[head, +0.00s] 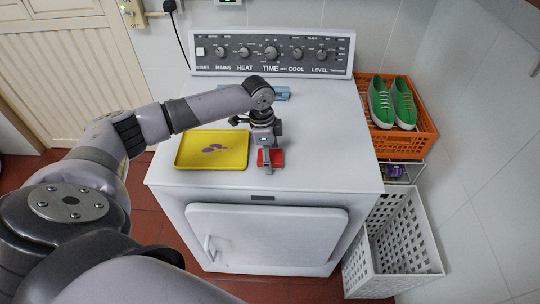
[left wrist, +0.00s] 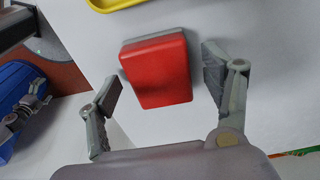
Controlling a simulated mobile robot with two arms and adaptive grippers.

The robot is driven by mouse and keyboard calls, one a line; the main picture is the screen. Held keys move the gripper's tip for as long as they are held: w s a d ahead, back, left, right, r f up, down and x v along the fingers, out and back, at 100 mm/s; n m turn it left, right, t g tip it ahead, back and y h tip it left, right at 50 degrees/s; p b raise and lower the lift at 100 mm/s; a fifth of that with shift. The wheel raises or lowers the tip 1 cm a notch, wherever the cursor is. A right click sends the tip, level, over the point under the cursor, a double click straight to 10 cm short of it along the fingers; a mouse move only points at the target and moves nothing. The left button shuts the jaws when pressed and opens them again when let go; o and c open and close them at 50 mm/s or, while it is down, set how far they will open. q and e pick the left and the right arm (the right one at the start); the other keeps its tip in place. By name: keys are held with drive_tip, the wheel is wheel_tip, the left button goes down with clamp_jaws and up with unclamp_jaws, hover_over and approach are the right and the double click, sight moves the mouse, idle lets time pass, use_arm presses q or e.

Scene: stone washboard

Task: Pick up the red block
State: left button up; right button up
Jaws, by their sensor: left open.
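The red block (head: 276,157) lies on the white top of the dryer, just right of the yellow tray. My left gripper (head: 267,160) reaches down over it and hides part of it. In the left wrist view the red block (left wrist: 157,70) sits ahead of and between the two spread fingers of my left gripper (left wrist: 163,85). The fingers are open, and nothing is held. My right gripper is not seen in the head view.
A yellow tray (head: 238,150) with purple marks lies left of the block. A blue item (head: 282,93) sits behind my wrist near the control panel (head: 270,53). At right are an orange crate (head: 418,140) with green shoes (head: 392,103) and a white basket (head: 405,235).

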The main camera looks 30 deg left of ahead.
use_arm(q)
drive_tip(key=shift+f, duration=0.15)
drive_tip(key=c, duration=1.2)
